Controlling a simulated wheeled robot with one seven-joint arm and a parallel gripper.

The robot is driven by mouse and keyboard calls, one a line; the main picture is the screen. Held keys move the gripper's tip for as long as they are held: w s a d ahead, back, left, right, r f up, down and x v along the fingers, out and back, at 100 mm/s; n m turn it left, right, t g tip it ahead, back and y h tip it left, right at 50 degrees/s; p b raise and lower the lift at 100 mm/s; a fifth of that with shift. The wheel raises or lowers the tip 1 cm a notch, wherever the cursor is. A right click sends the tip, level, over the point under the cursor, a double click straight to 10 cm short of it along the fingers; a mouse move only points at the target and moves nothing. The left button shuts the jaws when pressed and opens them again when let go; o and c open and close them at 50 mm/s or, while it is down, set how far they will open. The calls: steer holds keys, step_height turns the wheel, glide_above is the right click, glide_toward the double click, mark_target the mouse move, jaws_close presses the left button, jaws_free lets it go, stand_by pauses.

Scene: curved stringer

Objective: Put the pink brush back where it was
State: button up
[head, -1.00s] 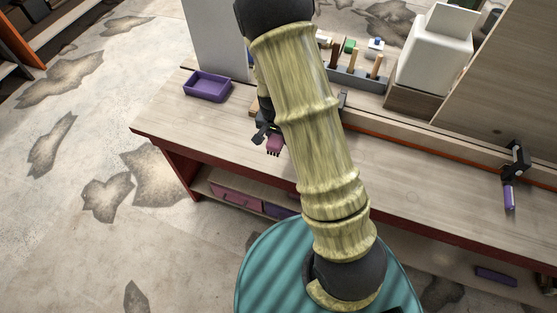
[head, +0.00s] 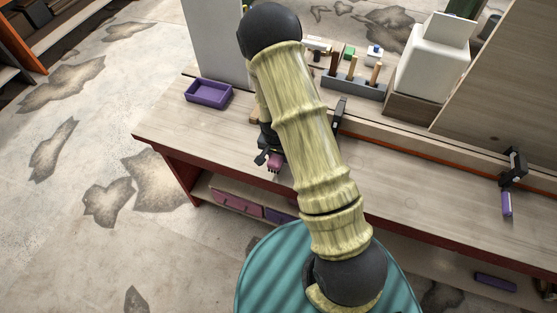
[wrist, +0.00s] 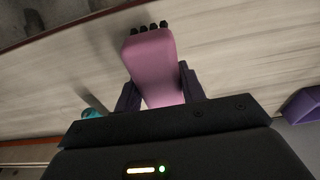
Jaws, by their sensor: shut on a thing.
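The pink brush (wrist: 150,60) is between the two dark fingers of my gripper (wrist: 158,90) in the wrist view, with its dark bristle tufts at the far end. My gripper is shut on it. In the head view the brush (head: 275,163) shows as a small pink piece beside my arm, with my gripper (head: 268,156) partly hidden behind the arm. It is over the front left part of the wooden bench (head: 220,135). I cannot tell whether the brush touches the bench top.
A purple tray (head: 209,93) stands at the bench's back left. A grey rack (head: 354,87) with wooden-handled tools and a white box (head: 433,55) stand further back. A purple-handled thing (head: 507,204) is at the right. The bench between my arm and that thing is largely clear.

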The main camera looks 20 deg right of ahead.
mark_target(276, 157)
steer(key=shift+f+p, duration=0.35)
steer(key=shift+f, duration=1.4)
steer(key=shift+f, duration=0.15)
steer(key=o, duration=1)
steer(key=r+b, duration=0.1)
steer(key=r, duration=0.3)
steer(key=s+r+b, duration=0.1)
steer(key=r, duration=0.3)
steer(key=a+r, duration=0.1)
steer(key=r, duration=0.3)
steer(key=shift+s+r+b, duration=0.1)
steer(key=shift+s+b, duration=0.15)
steer(key=shift+b, duration=0.15)
